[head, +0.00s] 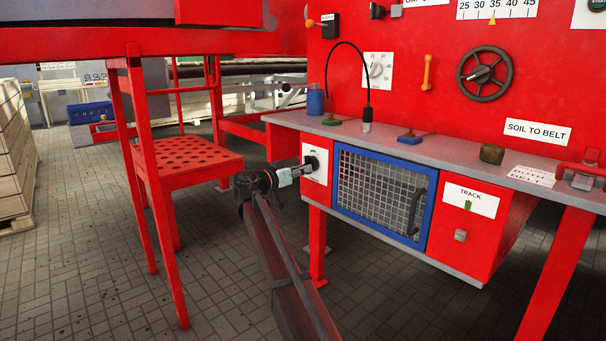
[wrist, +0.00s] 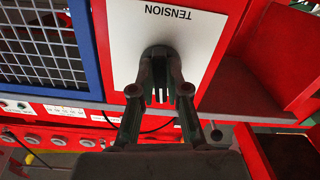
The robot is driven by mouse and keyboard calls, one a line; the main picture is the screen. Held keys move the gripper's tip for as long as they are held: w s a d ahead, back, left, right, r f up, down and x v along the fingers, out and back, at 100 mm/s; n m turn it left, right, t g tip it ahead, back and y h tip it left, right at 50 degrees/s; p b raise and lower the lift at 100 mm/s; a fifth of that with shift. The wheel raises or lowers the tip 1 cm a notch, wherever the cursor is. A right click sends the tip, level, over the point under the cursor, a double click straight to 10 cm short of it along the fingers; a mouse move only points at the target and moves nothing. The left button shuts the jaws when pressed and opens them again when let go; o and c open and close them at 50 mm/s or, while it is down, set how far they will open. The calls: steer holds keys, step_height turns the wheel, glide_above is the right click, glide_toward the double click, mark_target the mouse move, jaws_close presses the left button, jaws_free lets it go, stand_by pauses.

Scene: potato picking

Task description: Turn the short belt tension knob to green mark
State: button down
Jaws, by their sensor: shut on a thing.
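The tension knob (wrist: 160,51) is a dark round knob on a white plate (wrist: 197,45) marked TENSION, which appears upside down in the wrist view. In the head view the same white plate (head: 321,174) is on the red front below the shelf, left of the mesh door, with a small green mark (head: 313,149) near its top edge. My gripper (wrist: 161,88) is shut on the knob, its fingers on either side of it. In the head view my gripper (head: 301,169) reaches the plate from the left. The knob's pointer and the green mark are hidden in the wrist view.
A blue-framed mesh door (head: 382,190) with a dark handle is right of the plate. A grey shelf (head: 400,148) juts out just above. A red perforated step (head: 190,155) stands to the left. The tiled floor (head: 110,290) in front is clear.

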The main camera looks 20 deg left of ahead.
stand_by(0.4)
steer(key=c, duration=1.2)
jaws_free()
steer(key=shift+o, duration=0.2)
steer(key=v, duration=1.2)
steer(key=shift+w+a, duration=0.1)
